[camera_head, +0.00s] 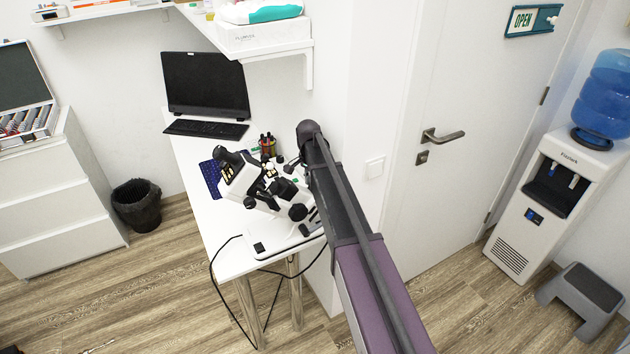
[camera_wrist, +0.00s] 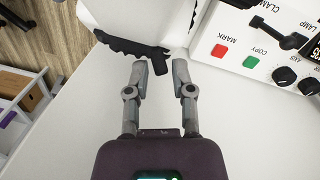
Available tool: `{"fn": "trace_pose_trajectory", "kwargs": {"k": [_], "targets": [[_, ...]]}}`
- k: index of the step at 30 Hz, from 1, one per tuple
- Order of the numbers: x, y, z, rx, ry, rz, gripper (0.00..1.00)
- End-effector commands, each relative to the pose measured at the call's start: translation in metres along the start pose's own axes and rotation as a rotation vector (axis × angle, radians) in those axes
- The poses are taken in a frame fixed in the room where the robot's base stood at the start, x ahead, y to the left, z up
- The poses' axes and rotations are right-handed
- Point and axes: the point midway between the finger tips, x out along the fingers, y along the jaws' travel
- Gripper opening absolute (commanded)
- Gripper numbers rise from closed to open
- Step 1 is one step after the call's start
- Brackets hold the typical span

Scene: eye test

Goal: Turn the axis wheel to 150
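A white instrument with black fittings (camera_head: 243,181) stands on the white table; my arm hides part of it in the head view. In the wrist view its white panel (camera_wrist: 238,45) carries red and green buttons, lettering seen upside down, and black knobs. One knob (camera_wrist: 284,76) is beside a label that seems to read AXIS, at the right. My gripper (camera_wrist: 160,64) is open, left of the panel and apart from that knob. A black, wavy-edged part (camera_wrist: 130,45) reaches between its fingertips; I cannot tell whether they touch it. I cannot make out the gripper in the head view.
A wall shelf (camera_head: 275,50) is above. The door (camera_head: 440,90) is to the right.

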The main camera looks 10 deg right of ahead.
Motion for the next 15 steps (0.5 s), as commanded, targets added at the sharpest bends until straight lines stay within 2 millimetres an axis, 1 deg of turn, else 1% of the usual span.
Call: {"fn": "trace_pose_trajectory", "kwargs": {"k": [9, 10, 11, 12, 14, 15], "targets": [[-0.0001, 0.0003, -0.0002, 0.000, 0.000, 0.001, 0.55], [-0.0001, 0.0003, -0.0003, 0.000, 0.000, 0.001, 0.49], [-0.0001, 0.0004, -0.0003, 0.000, 0.000, 0.001, 0.40], [-0.0002, 0.0004, -0.0003, 0.000, 0.000, 0.001, 0.28], [-0.0004, 0.0004, -0.0003, 0.000, 0.000, 0.001, 0.11], [-0.0006, 0.0005, -0.0003, 0.001, 0.000, 0.001, 0.00]]}}
